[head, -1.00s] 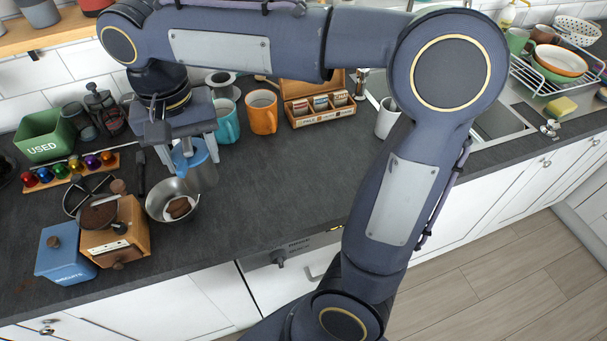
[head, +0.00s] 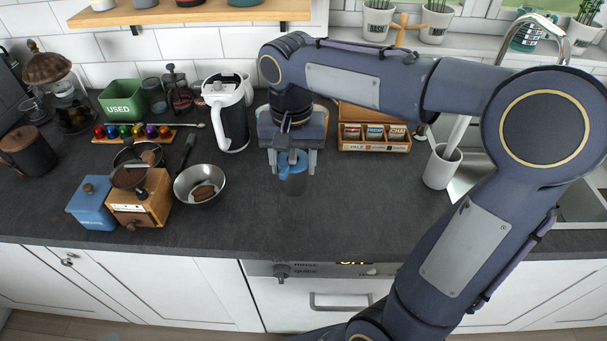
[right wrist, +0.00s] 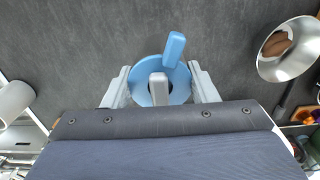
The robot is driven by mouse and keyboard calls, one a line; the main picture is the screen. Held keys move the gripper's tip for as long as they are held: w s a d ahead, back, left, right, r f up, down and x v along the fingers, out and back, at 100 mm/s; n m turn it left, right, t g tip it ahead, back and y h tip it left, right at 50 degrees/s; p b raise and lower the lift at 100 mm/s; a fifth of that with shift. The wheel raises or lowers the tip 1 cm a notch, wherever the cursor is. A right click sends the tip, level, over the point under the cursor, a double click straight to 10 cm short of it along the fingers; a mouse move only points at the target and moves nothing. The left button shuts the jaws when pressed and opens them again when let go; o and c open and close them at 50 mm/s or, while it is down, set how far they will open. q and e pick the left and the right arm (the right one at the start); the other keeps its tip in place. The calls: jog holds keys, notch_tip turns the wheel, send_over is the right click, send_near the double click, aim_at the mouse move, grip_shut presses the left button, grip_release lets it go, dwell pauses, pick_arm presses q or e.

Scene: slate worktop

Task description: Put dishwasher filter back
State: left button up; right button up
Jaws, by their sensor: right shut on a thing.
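The dishwasher filter (head: 296,182) has a blue top with a handle and a dark, see-through cylinder below. My right gripper (head: 292,164) is shut on its blue top and holds it upright over the worktop. I cannot tell how high its lower end is. In the right wrist view the blue ring and handle (right wrist: 174,50) show between the two fingers of the right gripper (right wrist: 161,90). The dishwasher (head: 330,283) is below the counter's front edge with its door shut. My left gripper is in neither view.
A steel bowl (head: 183,188) with brown contents and a wooden grinder (head: 153,205) stand left of the filter. A white-and-black kettle (head: 237,125) is behind left, a tea box (head: 375,145) behind right. The worktop (head: 350,205) in front and to the right is clear.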

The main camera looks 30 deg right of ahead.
aim_at(300, 156)
jog(key=shift+w+d+f, duration=0.2)
jog(key=shift+d+f, duration=0.3)
jog(key=shift+f, duration=0.15)
jog(key=shift+w+d+f, duration=0.15)
jog(key=shift+d+f, duration=0.35)
jog(key=shift+f, duration=0.1)
jog(key=shift+w+d+f, duration=0.1)
jog(key=shift+d+f, duration=0.1)
jog(key=shift+f, duration=0.8)
jog(key=shift+w+d+f, duration=0.1)
jog(key=shift+d+f, duration=0.05)
jog(key=shift+f, duration=0.85)
jog(key=o, duration=1)
jog(key=shift+f, duration=0.15)
